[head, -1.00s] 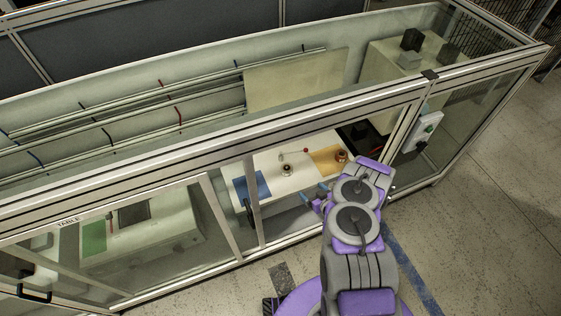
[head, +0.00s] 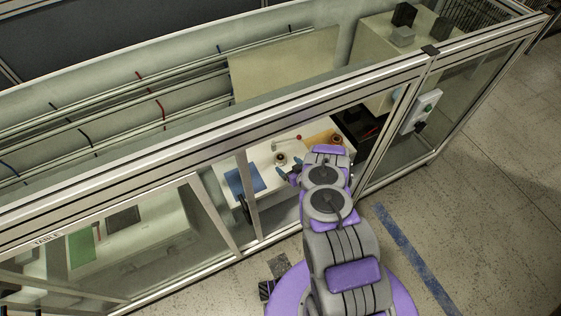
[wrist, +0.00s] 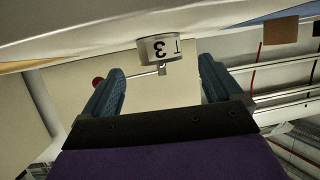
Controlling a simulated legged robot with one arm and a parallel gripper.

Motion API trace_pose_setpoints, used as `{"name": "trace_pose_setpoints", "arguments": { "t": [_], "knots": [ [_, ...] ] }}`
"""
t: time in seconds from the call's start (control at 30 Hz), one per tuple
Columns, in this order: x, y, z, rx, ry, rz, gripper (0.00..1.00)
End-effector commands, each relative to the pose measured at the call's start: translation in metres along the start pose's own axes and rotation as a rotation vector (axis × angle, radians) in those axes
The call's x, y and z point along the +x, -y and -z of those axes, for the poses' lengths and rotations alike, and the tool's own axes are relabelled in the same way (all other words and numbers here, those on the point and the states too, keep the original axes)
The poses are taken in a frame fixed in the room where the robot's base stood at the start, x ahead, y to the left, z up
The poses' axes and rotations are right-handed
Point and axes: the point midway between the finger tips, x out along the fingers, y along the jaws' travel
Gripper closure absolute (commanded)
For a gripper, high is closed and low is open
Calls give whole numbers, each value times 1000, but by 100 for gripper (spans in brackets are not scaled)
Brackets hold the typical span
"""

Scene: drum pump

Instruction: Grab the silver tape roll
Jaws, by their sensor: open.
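The silver tape roll (head: 280,158) sits on the white table inside the enclosure. In the wrist view, whose picture is upside down, a short silver cylinder (wrist: 158,47) marked with dark characters shows; it looks like the same roll. My gripper (head: 289,166) is just in front of the roll, reaching through the enclosure's opening. In the wrist view my gripper (wrist: 160,74) is open, with one blue finger on each side of the line to the roll. The roll is ahead of the fingertips and nothing is held.
A thin metal rod with a red knob (wrist: 98,82) shows behind the roll. A copper-coloured roll (head: 336,139) lies on an orange mat to the right. A blue mat (head: 244,181) lies to the left. The enclosure's frame post (head: 249,190) stands left of my arm.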

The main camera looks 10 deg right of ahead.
Motion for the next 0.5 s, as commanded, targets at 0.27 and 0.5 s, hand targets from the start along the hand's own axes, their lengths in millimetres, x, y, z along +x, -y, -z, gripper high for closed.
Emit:
{"name": "trace_pose_setpoints", "arguments": {
  "t": [0.27, 0.5],
  "knots": [
    [15, -2, 0, 0, -3, -1, 7],
    [48, 0, 2, -1, -3, 2, 7]
  ]
}}
